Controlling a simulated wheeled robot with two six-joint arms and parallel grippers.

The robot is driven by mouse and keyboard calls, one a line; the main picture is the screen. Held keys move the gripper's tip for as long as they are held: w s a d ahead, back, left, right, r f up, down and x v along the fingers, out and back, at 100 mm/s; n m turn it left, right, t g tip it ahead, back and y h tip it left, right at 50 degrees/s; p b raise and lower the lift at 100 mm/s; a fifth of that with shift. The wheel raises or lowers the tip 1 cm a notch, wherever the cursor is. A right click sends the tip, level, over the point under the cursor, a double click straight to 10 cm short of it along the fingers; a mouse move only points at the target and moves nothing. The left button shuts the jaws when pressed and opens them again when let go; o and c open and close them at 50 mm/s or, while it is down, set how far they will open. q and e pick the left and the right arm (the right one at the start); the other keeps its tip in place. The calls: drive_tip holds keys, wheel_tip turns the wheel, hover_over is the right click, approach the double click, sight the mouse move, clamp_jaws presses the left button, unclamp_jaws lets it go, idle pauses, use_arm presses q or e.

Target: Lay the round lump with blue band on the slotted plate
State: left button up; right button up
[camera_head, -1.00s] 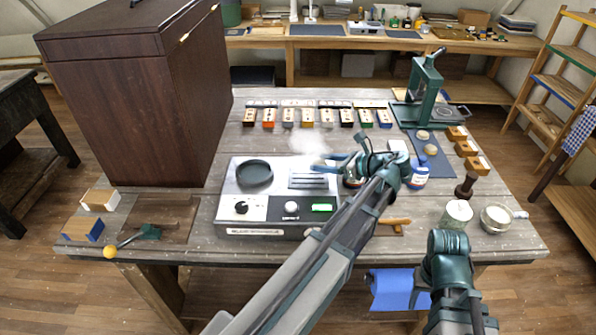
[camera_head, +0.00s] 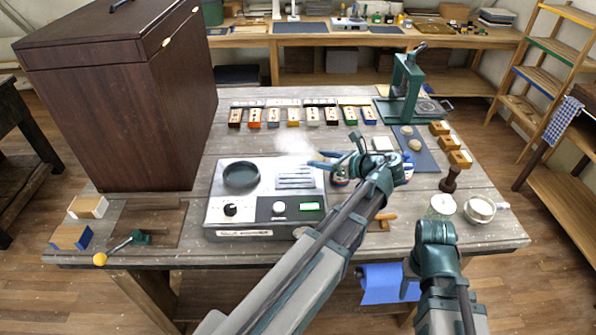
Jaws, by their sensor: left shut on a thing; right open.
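The slotted plate (camera_head: 296,178) is the ribbed metal area at the right of the top of a grey device, beside a dark round dish (camera_head: 241,175). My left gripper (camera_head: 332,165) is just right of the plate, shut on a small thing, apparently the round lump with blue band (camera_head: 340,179). The fingers hide most of it, and I cannot tell whether it touches the device. My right gripper (camera_head: 409,281) is low at the table's front edge, away from the plate. It is open, its fingers hard to make out.
A whitish haze (camera_head: 296,142) hangs behind the plate. Two pale lumps (camera_head: 415,145) lie on a blue mat (camera_head: 424,160) at right. A large brown cabinet (camera_head: 120,110) stands left. A green press (camera_head: 405,85) stands at the back right.

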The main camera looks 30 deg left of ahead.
use_arm(q)
hover_over(298, 176)
drive_tip(key=shift+d+f, duration=0.1)
drive_tip(key=shift+f, duration=0.2)
wheel_tip(298, 176, down, 4)
drive_tip(key=b, duration=0.4)
drive_tip(key=shift+r, duration=0.25)
drive_tip(key=shift+f, duration=0.1)
drive_tip(key=shift+f, duration=0.15)
drive_tip(key=o, duration=1.3)
drive_tip(key=shift+o, duration=0.2)
